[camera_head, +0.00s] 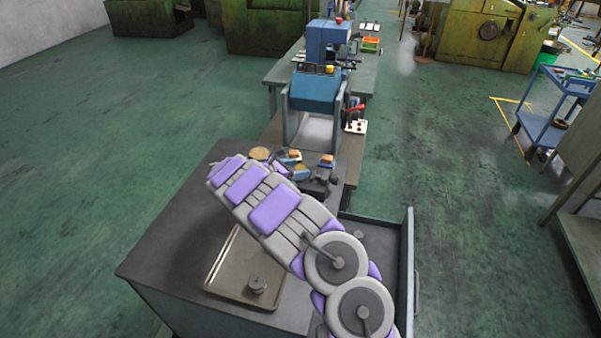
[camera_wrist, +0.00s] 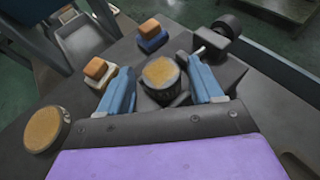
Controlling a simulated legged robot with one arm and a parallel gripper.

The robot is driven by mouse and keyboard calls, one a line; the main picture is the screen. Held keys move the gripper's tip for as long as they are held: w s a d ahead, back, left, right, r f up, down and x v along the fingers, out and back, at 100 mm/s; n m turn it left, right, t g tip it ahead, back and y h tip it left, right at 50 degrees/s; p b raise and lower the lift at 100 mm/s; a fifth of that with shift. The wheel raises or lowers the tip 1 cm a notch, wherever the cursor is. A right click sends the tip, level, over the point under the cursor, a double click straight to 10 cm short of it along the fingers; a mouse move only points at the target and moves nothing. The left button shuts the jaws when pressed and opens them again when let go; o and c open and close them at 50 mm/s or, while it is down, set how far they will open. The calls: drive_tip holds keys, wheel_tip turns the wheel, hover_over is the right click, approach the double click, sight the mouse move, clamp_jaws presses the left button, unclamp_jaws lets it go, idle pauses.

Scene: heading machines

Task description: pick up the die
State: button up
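The die appears to be the short dark cylinder with a worn tan top (camera_wrist: 161,76) in the wrist view. It stands upright on the dark bench top. My gripper (camera_wrist: 158,66) has its two blue fingers apart, one on each side of this cylinder, with visible gaps. Nothing is clamped. A similar round piece with a tan top (camera_wrist: 46,129) stands to the left, outside the fingers; it also shows in the head view (camera_head: 259,153). In the head view my purple and grey arm hides much of the bench around the gripper.
Orange-topped blocks (camera_wrist: 152,34) (camera_wrist: 98,71) stand just beyond the fingers. A dark fixture with a cylindrical knob (camera_wrist: 228,26) is at the upper right. A shallow tray (camera_head: 224,285) holding a small metal piece (camera_head: 257,285) lies nearer on the bench. A blue machine (camera_head: 316,88) stands behind.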

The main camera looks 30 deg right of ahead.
drive_tip(key=shift+a, duration=0.15)
clamp_jaws()
drive_tip(key=shift+r, duration=0.1)
